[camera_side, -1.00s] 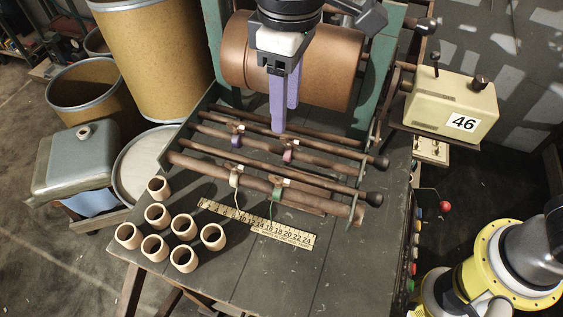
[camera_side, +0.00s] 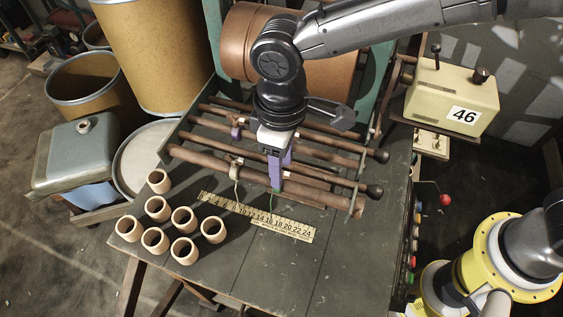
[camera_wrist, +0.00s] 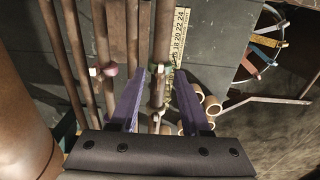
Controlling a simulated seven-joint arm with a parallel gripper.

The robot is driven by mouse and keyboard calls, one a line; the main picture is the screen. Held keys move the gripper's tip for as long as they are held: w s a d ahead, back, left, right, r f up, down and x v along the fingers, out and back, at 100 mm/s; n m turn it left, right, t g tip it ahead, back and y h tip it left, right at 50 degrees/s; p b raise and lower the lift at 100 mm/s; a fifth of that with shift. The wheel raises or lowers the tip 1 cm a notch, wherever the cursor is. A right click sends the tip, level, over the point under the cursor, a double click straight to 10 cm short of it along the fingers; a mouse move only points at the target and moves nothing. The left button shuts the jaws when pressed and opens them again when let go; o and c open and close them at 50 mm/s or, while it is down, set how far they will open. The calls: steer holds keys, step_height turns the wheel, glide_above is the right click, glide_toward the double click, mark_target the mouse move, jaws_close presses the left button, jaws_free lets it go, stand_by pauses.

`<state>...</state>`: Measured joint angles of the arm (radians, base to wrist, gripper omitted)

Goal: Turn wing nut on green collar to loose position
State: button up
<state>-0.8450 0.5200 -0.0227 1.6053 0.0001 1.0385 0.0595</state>
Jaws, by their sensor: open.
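The green collar (camera_wrist: 160,77) is on the front brown rod (camera_wrist: 162,35), small and dim between my fingers in the wrist view. Its wing nut is too small there to tell its angle. In the side view my gripper (camera_side: 276,184) covers the collar, and only a thin green strand (camera_side: 271,203) shows below. My gripper also shows in the wrist view (camera_wrist: 160,82), with its two purple fingers apart, one on each side of the front rod. It points down at the collar's place. I cannot tell whether the fingers touch anything.
A white collar (camera_side: 236,172) sits left on the front rod. A purple collar (camera_side: 236,132) and a pink collar (camera_wrist: 111,70) are on a rod behind. A yellow ruler (camera_side: 225,205) and several tan cups (camera_side: 184,250) lie in front. A cream box marked 46 (camera_side: 450,100) stands right.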

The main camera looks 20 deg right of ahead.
steer(key=shift+f, duration=0.4)
jaws_close()
